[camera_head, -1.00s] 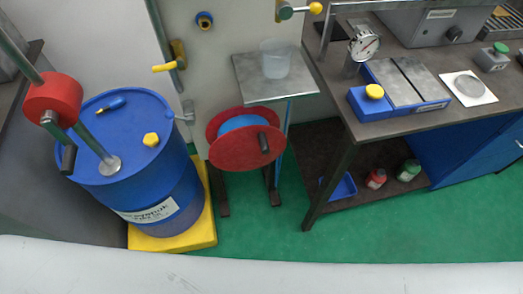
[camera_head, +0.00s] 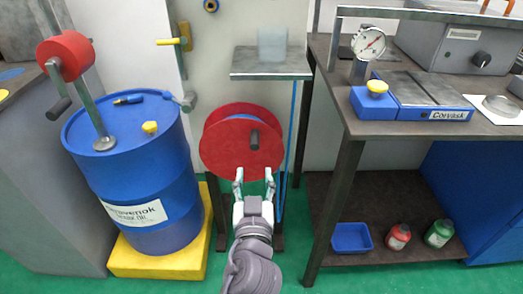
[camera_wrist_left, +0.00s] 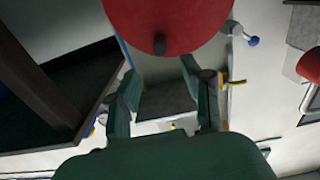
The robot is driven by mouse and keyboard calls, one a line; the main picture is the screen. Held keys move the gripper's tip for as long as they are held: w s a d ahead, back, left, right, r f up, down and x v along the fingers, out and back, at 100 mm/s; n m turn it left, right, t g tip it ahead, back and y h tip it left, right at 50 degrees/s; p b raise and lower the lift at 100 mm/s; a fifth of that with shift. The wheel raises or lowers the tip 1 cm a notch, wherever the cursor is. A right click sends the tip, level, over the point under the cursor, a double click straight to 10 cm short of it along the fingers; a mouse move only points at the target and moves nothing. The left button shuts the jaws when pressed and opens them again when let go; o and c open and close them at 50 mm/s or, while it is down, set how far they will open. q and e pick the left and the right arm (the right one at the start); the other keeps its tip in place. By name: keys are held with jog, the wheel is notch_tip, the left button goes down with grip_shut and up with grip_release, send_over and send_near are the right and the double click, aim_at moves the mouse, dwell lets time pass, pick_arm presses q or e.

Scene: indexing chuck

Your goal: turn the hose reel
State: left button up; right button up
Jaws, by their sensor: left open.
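The hose reel (camera_head: 225,155) has two red discs with blue hose (camera_head: 238,118) between them. A dark crank handle (camera_head: 254,139) sticks out of its front disc, right of centre. My left gripper (camera_head: 254,175) is open at the lower front of the reel, below the handle, with its fingers pointing up. In the left wrist view the red disc (camera_wrist_left: 190,20) is at the top and the handle (camera_wrist_left: 160,44) sits ahead of the open fingers (camera_wrist_left: 156,82), with nothing between them. Contact with the disc cannot be told. My right gripper is not in view.
A blue barrel (camera_head: 150,190) on a yellow base (camera_head: 160,262) stands left of the reel. A small shelf with a clear cup (camera_head: 272,44) is above the reel. A workbench (camera_head: 400,125) stands at right, its leg close to the reel.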

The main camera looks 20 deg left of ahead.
aim_at(255, 139)
pick_arm(q)
jog(key=x, duration=1.2)
jog(key=shift+w+f+p, duration=0.1)
jog(key=shift+w+p, duration=0.05)
jog(key=shift+p, duration=0.2)
jog(key=shift+w+a, duration=0.25)
jog(key=shift+w, duration=0.4)
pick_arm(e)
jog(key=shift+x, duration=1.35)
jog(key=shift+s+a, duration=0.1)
pick_arm(q)
grip_shut()
